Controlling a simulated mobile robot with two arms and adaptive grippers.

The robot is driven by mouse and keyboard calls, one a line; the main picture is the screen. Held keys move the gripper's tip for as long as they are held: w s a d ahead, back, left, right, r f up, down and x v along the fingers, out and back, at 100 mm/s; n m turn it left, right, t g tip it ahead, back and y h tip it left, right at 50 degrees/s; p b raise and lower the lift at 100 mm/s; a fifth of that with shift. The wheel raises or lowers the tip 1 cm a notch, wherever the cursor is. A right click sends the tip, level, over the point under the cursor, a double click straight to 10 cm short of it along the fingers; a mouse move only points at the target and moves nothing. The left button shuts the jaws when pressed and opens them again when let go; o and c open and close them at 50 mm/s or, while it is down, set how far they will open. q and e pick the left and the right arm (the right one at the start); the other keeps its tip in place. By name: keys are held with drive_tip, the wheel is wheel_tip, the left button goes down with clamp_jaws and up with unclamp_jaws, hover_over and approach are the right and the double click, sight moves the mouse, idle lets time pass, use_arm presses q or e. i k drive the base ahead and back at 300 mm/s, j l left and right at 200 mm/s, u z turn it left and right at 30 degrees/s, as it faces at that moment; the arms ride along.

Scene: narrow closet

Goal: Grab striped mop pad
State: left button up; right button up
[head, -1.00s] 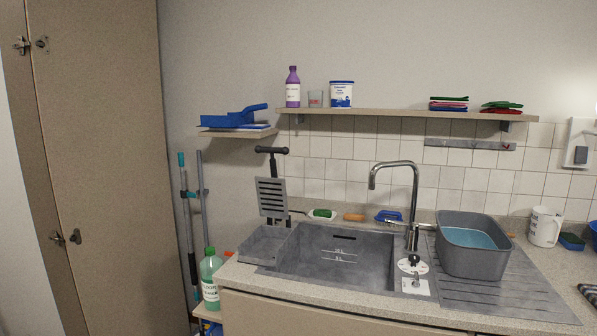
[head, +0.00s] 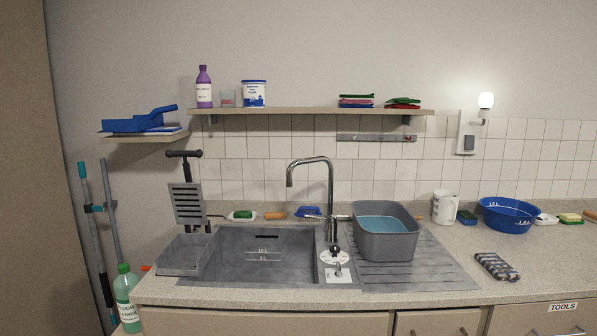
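A dark striped cloth pad (head: 496,266), likely the striped mop pad, lies flat on the worktop to the right of the sink's drainer. Its light and dark pattern shows, and nothing covers it. Neither of my grippers is in the head view.
A grey tub (head: 386,242) with blue water stands on the drainer, left of the pad. A white jug (head: 445,207), a blue bowl (head: 508,215) and sponges stand behind the pad. The tap (head: 331,195) rises at the sink (head: 262,256). The worktop (head: 440,252) around the pad is clear.

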sight(495, 265)
drive_tip(key=i+l, duration=0.15)
drive_tip(key=l, duration=0.5)
drive_tip(key=i+l+u, duration=0.15)
drive_tip(key=l, duration=0.5)
drive_tip(key=i+l, duration=0.1)
drive_tip(key=l, duration=0.55)
drive_tip(key=i+l+u, duration=0.15)
drive_tip(key=l, duration=1.2)
drive_tip(key=i+u, duration=0.05)
